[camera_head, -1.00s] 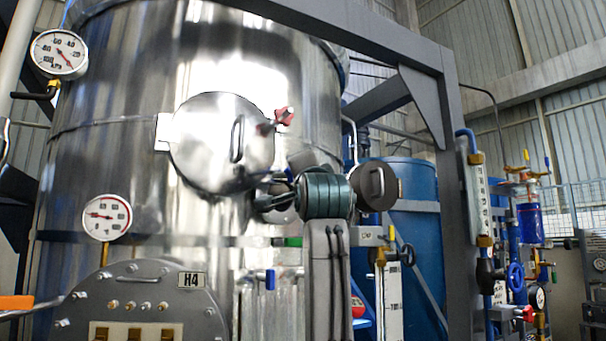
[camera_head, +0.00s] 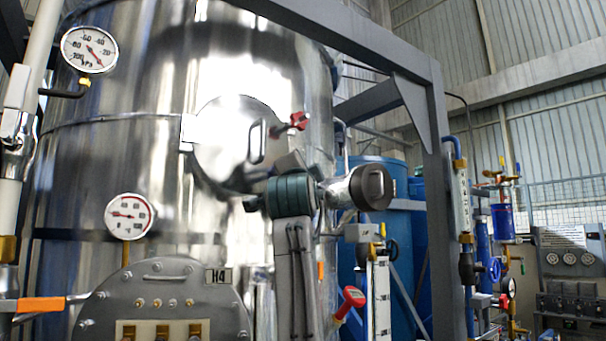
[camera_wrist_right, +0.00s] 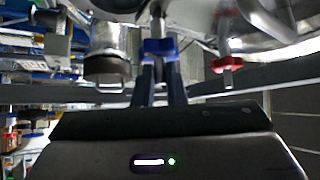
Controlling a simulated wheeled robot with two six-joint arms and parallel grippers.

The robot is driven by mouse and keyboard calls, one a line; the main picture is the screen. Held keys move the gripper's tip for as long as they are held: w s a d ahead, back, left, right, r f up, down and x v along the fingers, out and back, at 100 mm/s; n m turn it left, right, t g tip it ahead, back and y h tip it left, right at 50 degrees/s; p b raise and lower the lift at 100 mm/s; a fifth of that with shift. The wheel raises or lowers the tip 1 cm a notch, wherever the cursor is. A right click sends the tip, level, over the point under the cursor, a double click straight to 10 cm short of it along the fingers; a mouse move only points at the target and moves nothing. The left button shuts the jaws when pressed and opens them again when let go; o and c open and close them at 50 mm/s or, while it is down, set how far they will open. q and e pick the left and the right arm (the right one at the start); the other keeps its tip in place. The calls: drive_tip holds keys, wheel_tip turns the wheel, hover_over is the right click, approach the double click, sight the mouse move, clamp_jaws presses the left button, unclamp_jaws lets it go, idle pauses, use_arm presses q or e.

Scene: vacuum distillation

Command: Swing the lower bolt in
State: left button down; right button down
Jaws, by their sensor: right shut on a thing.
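The steel tank carries a round hatch door (camera_head: 228,150) with a bar handle and a red-knobbed bolt (camera_head: 298,121) at its right edge. In the right wrist view a red-knobbed bolt also shows (camera_wrist_right: 227,63), to the right of my fingers. My right gripper (camera_wrist_right: 160,65) is shut on a blue knob (camera_wrist_right: 158,46) on a metal rod, which looks like the lower bolt. In the head view my right arm covers the hatch's lower right edge, so the gripper and this bolt are hidden there. My left gripper is not in view.
A grey frame post (camera_head: 440,200) and blue tanks (camera_head: 372,240) stand to the right. Gauges (camera_head: 129,216) and a bolted round flange (camera_head: 160,295) are on the tank's left side. An orange lever (camera_head: 41,304) is at lower left.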

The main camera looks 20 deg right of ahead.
drive_tip(key=c, duration=1.5)
unclamp_jaws()
drive_tip(key=shift+a, duration=0.1)
drive_tip(key=b+v, duration=0.6)
drive_tip(key=v, duration=0.5)
drive_tip(key=shift+w, duration=0.1)
